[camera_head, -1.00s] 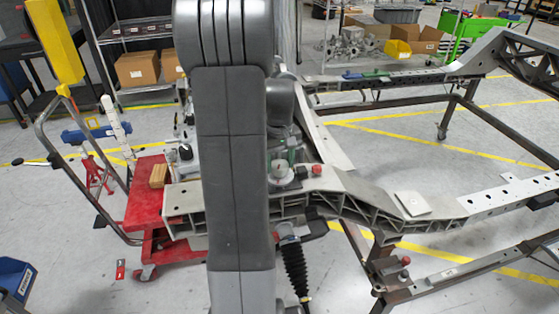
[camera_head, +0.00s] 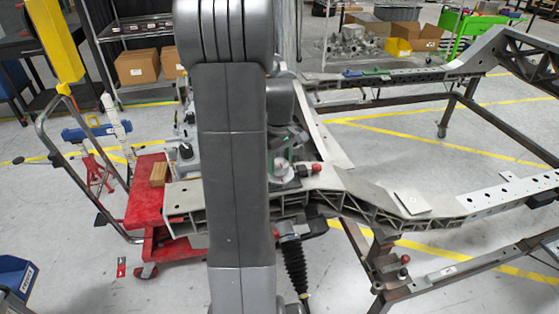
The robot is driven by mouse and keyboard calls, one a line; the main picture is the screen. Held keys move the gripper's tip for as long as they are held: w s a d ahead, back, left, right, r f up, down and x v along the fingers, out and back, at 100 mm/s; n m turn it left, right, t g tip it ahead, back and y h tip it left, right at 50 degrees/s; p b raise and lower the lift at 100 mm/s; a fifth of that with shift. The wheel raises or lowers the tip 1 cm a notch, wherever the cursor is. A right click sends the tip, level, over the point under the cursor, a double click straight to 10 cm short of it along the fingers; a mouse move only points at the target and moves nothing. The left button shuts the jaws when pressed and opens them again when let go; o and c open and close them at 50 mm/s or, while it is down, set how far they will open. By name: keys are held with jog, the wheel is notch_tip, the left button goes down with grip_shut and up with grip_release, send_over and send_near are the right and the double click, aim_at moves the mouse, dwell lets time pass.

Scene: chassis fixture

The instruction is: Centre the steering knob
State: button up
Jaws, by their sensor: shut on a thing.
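My arm stands upright in front of the work and hides much of it. My gripper (camera_head: 284,158) shows only in part, just right of the arm, low over the near frame rail (camera_head: 350,196). Its fingers are shut on what looks like the steering knob, a small grey part (camera_head: 283,175) with some green beside it. The arm covers most of this part, and its turned angle cannot be read. A red knob (camera_head: 316,168) stands on the rail just to the right, apart from the gripper.
A black ribbed boot (camera_head: 295,265) hangs below the rail. Another red knob (camera_head: 404,259) sits on the lower stand. A red cart (camera_head: 146,190) with a wooden block stands left. A flat light plate (camera_head: 411,203) lies on the rail. Open floor lies between the rails.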

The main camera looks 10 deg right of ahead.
aim_at(280, 162)
jog(key=o, duration=1)
notch_tip(280, 162, up, 14)
jog(key=shift+f, duration=0.1)
notch_tip(280, 162, down, 14)
jog(key=shift+r, duration=0.1)
dwell(0.5)
dwell(0.3)
